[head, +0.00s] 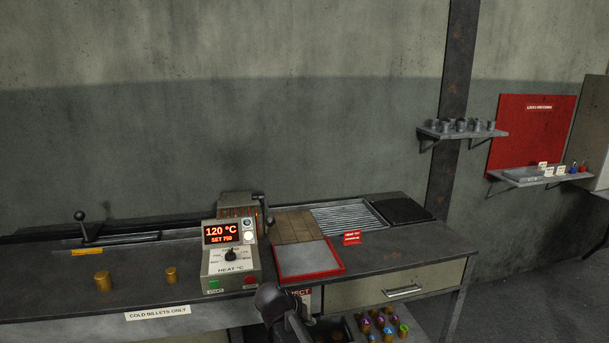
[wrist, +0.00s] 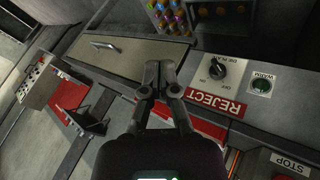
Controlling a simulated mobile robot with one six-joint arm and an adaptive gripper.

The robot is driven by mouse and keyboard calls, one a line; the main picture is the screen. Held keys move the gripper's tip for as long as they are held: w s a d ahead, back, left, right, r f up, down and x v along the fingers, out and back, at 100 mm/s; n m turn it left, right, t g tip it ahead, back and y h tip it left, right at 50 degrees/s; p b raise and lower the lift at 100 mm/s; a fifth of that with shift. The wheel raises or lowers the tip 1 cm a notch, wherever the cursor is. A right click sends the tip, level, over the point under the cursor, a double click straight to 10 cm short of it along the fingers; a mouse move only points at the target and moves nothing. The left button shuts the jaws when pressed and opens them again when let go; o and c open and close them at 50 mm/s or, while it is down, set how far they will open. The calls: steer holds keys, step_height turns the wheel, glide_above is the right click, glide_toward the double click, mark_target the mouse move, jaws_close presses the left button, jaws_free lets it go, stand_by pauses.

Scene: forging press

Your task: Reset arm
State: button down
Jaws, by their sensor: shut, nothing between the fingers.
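My gripper (wrist: 159,82) shows in the wrist view with its two fingers together, shut and empty. It hangs over the front of the bench, beside the red REJECT label (wrist: 217,98) and the drawer (wrist: 120,50). In the head view part of my arm (head: 275,300) rises at the bottom middle, in front of the bench edge, and my fingertips cannot be made out there.
Several coloured pieces (head: 380,322) sit below the drawer.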

steer(key=s+d+r+g+y+p, duration=0.2)
steer(key=s+d+g+y+p, duration=0.2)
steer(key=s+d, duration=0.8)
steer(key=shift+s+d+n+y+p, duration=0.4)
steer(key=shift+d+y+p, duration=0.55)
steer(key=shift+d, duration=0.9)
